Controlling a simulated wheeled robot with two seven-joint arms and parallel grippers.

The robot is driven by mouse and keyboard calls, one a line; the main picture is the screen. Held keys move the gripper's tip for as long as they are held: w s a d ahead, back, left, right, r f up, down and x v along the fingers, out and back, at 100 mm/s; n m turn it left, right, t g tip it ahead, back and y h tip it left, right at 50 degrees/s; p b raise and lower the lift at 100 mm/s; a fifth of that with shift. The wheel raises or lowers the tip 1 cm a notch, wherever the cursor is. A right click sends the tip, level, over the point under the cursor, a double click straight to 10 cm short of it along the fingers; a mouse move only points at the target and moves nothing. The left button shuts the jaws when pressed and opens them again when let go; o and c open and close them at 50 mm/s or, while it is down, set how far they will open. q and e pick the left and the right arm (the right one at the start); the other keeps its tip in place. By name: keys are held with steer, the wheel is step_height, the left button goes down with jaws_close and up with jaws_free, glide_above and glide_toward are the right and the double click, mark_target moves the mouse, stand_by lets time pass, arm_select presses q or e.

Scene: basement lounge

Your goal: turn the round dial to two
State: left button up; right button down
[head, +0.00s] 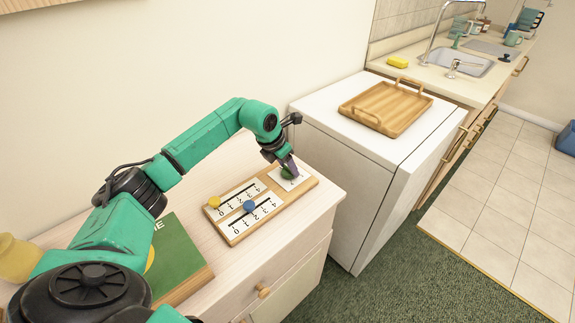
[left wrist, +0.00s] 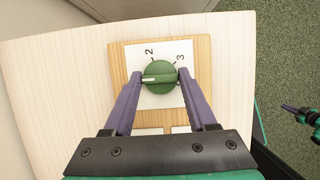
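The round green dial (left wrist: 160,77) sits on a white plate at one end of a wooden board (head: 237,236). In the left wrist view its white pointer mark points left, away from the "2" at upper left and the "3" at upper right. My left gripper (left wrist: 161,75) has its purple fingers on both sides of the dial, apparently touching it. In the head view the gripper (head: 288,170) hides part of the dial (head: 287,174). My right gripper (left wrist: 290,108) shows small at the right edge of the left wrist view; its opening is unclear.
The board also has a yellow slider knob (head: 214,202) and a blue slider knob (head: 249,206). A green book (head: 180,257) lies on the same cabinet. A white appliance (head: 335,145) with a wooden tray (head: 388,106) stands to the right, before the sink counter.

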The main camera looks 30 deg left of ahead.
arm_select(q)
steer(key=c, duration=0.6)
steer(key=shift+m, duration=0.4)
steer(key=shift+a+m+h+b, duration=0.1)
steer(key=shift+m+h+b, duration=0.4)
steer(key=shift+m+b, duration=0.25)
steer(key=m+g+h+b, duration=0.1)
steer(key=m, duration=0.2)
steer(key=shift+w+m, duration=0.15)
steer(key=shift+m, duration=0.2)
steer(key=m+g, duration=0.1)
steer(key=m, duration=0.1)
steer(key=m+h, duration=0.1)
steer(key=m, duration=0.1)
steer(key=shift+w+a+r+g+b, duration=0.1)
steer(key=shift+g+b, duration=0.3)
steer(key=shift+m+g+b, duration=0.3)
steer(key=shift+m+g, duration=0.3)
steer(key=shift+m, duration=1.2)
